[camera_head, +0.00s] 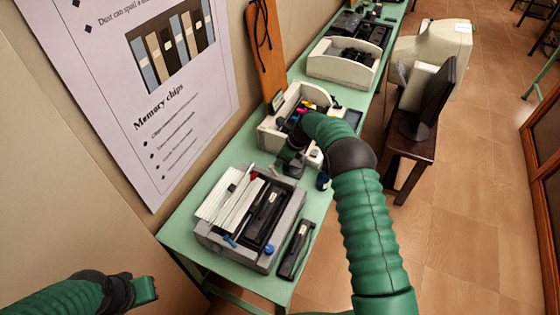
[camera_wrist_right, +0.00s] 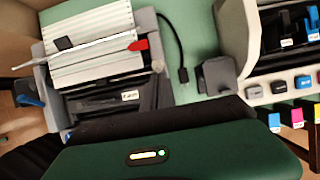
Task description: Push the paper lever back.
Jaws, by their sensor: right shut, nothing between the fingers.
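The nearer printer (camera_head: 283,238) stands on the green table, with its light ribbed paper tray (camera_head: 226,196) leaning at the left. In the right wrist view the same tray (camera_wrist_right: 95,45) has a small red-tipped piece (camera_wrist_right: 139,45) at its edge, which may be the paper lever; I cannot tell its setting. My right gripper (camera_head: 291,163) is shut and empty beyond this printer, beside the second one, apart from the red piece. My left gripper (camera_head: 146,290) is low at the left, away from the table; its jaws are unclear.
A second, cream printer (camera_head: 268,135) with coloured cartridges (camera_wrist_right: 270,121) stands close behind. A dark cartridge (camera_head: 295,249) lies right of the nearer printer. More machines (camera_head: 340,68) fill the far table. A dark monitor (camera_head: 430,105) stands on a side table.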

